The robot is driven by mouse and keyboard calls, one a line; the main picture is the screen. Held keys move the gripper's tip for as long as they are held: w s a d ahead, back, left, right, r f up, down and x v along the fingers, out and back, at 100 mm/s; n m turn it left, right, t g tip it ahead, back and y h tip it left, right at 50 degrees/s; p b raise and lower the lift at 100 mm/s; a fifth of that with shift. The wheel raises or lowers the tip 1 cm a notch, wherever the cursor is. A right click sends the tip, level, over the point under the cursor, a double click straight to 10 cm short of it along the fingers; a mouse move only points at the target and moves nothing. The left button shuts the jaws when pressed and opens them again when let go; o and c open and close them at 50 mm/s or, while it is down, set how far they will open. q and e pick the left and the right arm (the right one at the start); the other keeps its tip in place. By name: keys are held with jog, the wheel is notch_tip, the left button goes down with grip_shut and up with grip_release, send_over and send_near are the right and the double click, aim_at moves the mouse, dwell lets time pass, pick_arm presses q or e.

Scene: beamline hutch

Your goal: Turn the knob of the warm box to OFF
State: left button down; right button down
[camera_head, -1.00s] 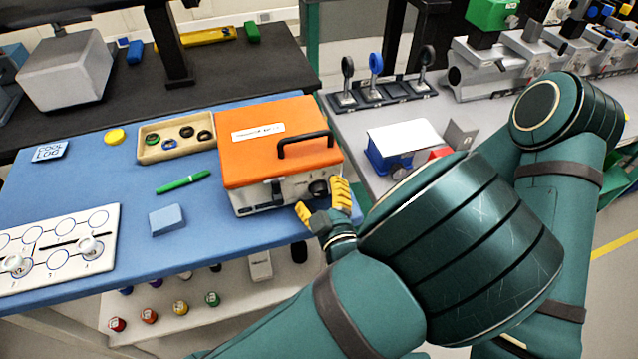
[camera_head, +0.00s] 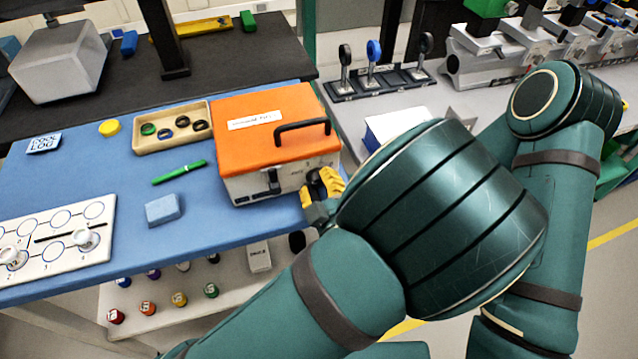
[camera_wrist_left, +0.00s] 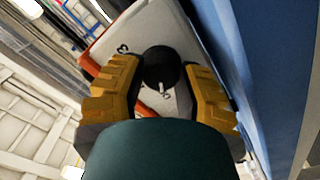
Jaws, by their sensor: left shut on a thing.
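The warm box (camera_head: 262,137) has an orange lid with a black handle and a pale front, and stands on the blue-topped table. Its black knob (camera_wrist_left: 160,68) shows in the left wrist view between the yellow fingers of my left gripper (camera_wrist_left: 162,88). In the head view my left gripper (camera_head: 322,186) is at the right end of the box's front, with its fingers closed about the knob. The fingers mostly hide the knob there. The lettering around the knob is too small to read. My right gripper is not in view.
On the blue table (camera_head: 110,215) are a tan tray (camera_head: 142,146) with rings, a green pen (camera_head: 180,172), a blue block (camera_head: 163,209) and a white panel (camera_head: 75,262). Small coloured bottles stand on a shelf below. A grey bench (camera_head: 345,135) lies right of the box.

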pick_arm(q)
jog(key=c, duration=0.6)
grip_release()
jog(key=shift+a+r, duration=0.1)
jog(key=shift+a, duration=0.05)
notch_tip(320, 180, up, 10)
